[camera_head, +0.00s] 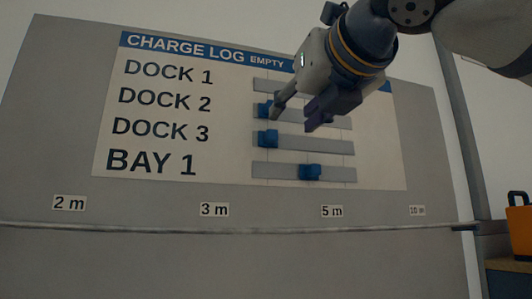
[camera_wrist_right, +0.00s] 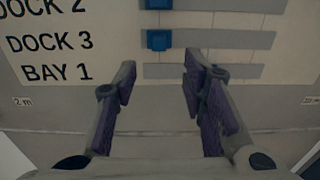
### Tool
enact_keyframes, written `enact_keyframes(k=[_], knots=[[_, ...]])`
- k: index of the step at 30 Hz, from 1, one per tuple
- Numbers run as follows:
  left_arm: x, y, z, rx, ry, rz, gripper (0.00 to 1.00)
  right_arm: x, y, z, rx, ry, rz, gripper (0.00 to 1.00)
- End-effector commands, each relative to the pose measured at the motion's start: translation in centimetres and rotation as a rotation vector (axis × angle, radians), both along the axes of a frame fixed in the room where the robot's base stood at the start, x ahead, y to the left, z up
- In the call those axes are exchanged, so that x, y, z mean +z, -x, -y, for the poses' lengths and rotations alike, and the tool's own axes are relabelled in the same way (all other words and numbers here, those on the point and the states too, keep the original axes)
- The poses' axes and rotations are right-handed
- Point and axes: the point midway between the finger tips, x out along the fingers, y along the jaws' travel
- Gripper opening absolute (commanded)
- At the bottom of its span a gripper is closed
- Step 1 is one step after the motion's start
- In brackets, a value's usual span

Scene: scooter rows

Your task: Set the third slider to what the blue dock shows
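The charge log board (camera_head: 225,187) has grey slider tracks beside the labels DOCK 1, DOCK 2, DOCK 3 and BAY 1. The third slider, DOCK 3, has a blue knob (camera_head: 268,138) near its left end; the knob also shows in the right wrist view (camera_wrist_right: 158,39). My right gripper (camera_head: 292,119) is open and empty, in front of the board. In the right wrist view its fingers (camera_wrist_right: 160,72) stand apart below the DOCK 3 knob, at the BAY 1 track's height. I cannot tell whether they touch the board. No blue dock is in view. My left gripper is not in view.
The DOCK 2 knob (camera_head: 265,110) is near its left end; the BAY 1 knob (camera_head: 310,172) is right of middle. My gripper hides the DOCK 1 knob. A rail (camera_head: 150,227) runs below distance labels. An orange case (camera_head: 519,230) stands at the right.

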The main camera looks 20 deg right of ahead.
Motion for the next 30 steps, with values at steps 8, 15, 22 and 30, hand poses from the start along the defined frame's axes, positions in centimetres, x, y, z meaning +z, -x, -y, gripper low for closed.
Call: enact_keyframes(k=[8, 15, 22, 30], knots=[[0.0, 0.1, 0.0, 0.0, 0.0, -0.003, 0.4, -0.1, -6.9, -0.2, -0.005, 0.008, 0.0, 0.38], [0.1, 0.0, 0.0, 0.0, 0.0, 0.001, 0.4, -0.1, -10.7, -0.5, -0.001, 0.008, 0.002, 0.38], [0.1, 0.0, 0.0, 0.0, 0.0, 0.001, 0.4, -0.1, -11.2, -0.4, -0.001, 0.01, 0.002, 0.38], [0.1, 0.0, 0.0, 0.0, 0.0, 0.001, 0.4, -0.1, -11.2, -0.4, -0.001, 0.01, 0.002, 0.0]])
